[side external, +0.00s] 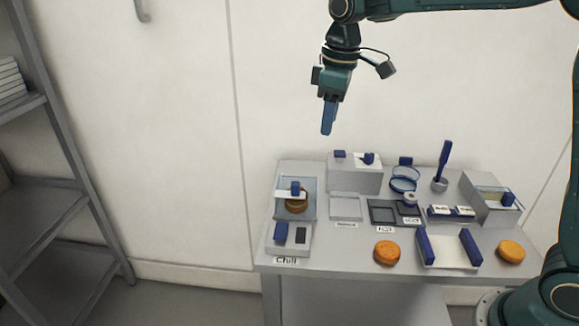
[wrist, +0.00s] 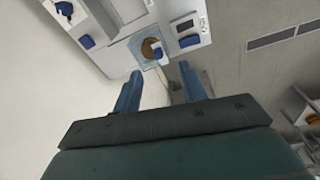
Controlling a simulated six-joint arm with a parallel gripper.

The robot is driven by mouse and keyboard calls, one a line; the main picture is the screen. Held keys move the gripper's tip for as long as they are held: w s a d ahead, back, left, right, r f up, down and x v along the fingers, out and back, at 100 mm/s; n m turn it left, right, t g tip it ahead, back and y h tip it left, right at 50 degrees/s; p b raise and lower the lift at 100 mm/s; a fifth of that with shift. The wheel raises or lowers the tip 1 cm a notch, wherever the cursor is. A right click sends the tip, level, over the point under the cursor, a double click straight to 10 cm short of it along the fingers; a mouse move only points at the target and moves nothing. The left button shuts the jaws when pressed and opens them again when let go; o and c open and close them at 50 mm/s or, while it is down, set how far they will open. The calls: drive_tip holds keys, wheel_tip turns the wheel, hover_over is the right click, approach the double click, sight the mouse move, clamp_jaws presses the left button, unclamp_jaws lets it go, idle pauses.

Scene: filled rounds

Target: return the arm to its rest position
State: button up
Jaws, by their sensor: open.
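My gripper (side external: 327,131) hangs in the air above the back left of the grey table (side external: 345,276), fingers pointing down. In the wrist view the two blue fingers of my gripper (wrist: 160,71) stand apart with nothing held between them. Beyond the fingertips a brown round (wrist: 148,47) lies on a pale clear-looking square at the table's end. The same round (side external: 297,206) shows at the left of the table in the side view, partly hidden by a blue-handled piece above it. My gripper is well clear of everything on the table.
Two orange-brown rounds (side external: 387,253) (side external: 511,251) lie at the table's front, beside a white tray with blue sides (side external: 448,256). A tall blue tool (side external: 444,157) stands upright at the back. Metal shelving (side external: 62,130) stands at the left. Air around my gripper is free.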

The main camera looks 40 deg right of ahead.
drive_tip(key=s+d+r+m+t, duration=0.1)
drive_tip(key=s+r+m, duration=0.1)
drive_tip(key=s, duration=0.5)
drive_tip(key=s+d+r+m+t, duration=0.1)
drive_tip(key=s+d+r, duration=0.1)
drive_tip(key=s, duration=0.6)
drive_tip(key=s+d+f+m+t, duration=0.1)
drive_tip(key=s+f, duration=0.4)
drive_tip(key=s, duration=0.7)
drive_tip(key=m+t, duration=0.1)
drive_tip(key=m, duration=0.1)
drive_tip(key=shift+s+m, duration=0.35)
drive_tip(key=shift+m, duration=0.05)
